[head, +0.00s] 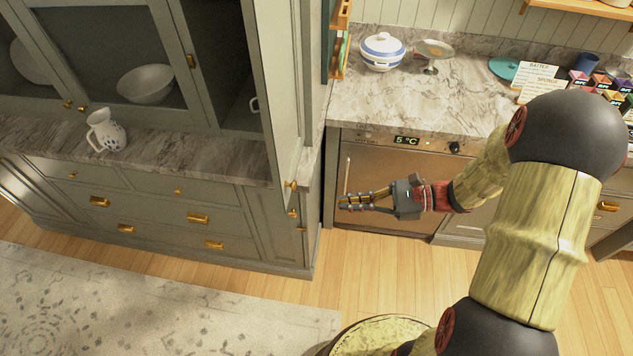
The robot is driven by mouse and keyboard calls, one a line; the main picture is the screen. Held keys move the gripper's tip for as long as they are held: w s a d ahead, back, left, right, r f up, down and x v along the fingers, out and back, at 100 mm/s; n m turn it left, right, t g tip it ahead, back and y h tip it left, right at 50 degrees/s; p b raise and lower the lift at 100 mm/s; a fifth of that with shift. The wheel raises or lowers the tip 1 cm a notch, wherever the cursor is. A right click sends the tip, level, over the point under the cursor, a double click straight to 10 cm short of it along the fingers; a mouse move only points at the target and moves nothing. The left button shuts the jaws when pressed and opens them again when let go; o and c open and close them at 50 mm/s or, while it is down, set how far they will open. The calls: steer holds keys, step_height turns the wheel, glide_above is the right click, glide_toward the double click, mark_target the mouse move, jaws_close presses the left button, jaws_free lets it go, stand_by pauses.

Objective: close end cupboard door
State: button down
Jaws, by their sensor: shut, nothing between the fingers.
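The end cupboard door (279,75) is a tall grey-green panel on the upper part of the dresser. It stands open, swung out toward me and seen at a steep angle, with a brass knob (291,185) near its lower end. The dark opening of the cupboard (222,55) shows to its left, with part of a white cup inside. My gripper (343,202) is to the right of the door's lower end, pointing left, in front of the appliance. Its fingers are shut and empty, apart from the door in the picture. The door's top is out of frame.
A marble counter (410,100) with a lidded pot (382,51) runs behind my gripper, above a steel-fronted appliance (385,180). A white jug (106,130) stands on the dresser's ledge. Wooden floor (360,270) is clear below my gripper; a rug (110,300) lies left.

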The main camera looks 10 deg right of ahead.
step_height(320, 180, up, 6)
steer(key=w+d+m+t+y, duration=0.1)
steer(key=w+m+t+y, duration=0.1)
steer(key=w, duration=0.1)
steer(key=b, duration=0.2)
glide_toward(283, 171)
steer(key=x, duration=0.7)
steer(key=shift+s+r, duration=0.25)
steer(key=shift+a, duration=0.1)
